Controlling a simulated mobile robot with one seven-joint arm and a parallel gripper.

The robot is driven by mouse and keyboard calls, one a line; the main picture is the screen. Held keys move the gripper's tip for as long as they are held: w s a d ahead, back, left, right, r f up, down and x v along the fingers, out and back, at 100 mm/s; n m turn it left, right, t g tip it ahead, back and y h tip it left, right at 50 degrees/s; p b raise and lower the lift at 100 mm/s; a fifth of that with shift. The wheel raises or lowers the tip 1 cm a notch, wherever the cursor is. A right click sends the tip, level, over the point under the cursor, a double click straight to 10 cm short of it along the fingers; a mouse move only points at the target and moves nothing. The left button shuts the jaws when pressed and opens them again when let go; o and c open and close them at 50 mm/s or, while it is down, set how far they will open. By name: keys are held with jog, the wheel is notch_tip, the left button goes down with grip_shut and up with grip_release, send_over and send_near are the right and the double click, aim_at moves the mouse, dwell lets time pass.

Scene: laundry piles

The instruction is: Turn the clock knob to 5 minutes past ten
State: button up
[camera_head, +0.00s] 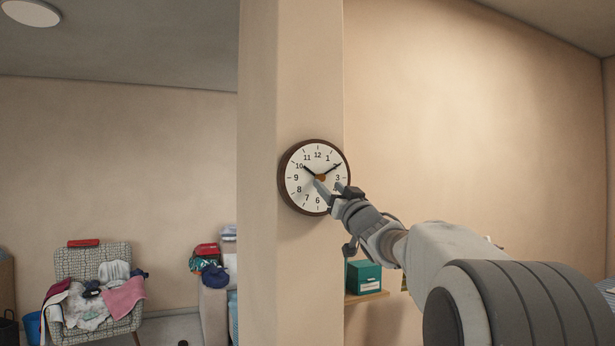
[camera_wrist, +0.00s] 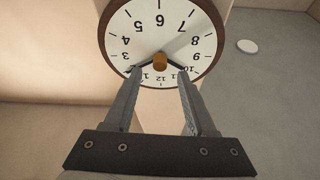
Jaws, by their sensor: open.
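The round wall clock (camera_head: 296,190) has a white face and a brown rim and hangs on a pillar. Its short hand points near 10 and its longer hand points near 2. The orange clock knob (camera_head: 320,177) is at the centre of the face. In the wrist view the clock (camera_wrist: 138,28) appears upside down, with the knob (camera_wrist: 160,61) just beyond the gap between my fingertips. My gripper (camera_head: 328,184) is open in front of the lower right of the face. Its two fingers also show in the wrist view (camera_wrist: 160,75), apart and empty.
The pillar (camera_head: 260,250) stands in front of the back wall. A teal box (camera_head: 364,277) sits on a small shelf (camera_head: 367,297) below my arm. An armchair (camera_head: 90,265) with piled clothes is at the far left. The air left of the clock is free.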

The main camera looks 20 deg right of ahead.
aim_at(322, 179)
jog(key=shift+p+x, duration=0.45)
jog(key=shift+x, duration=1.6)
grip_shut()
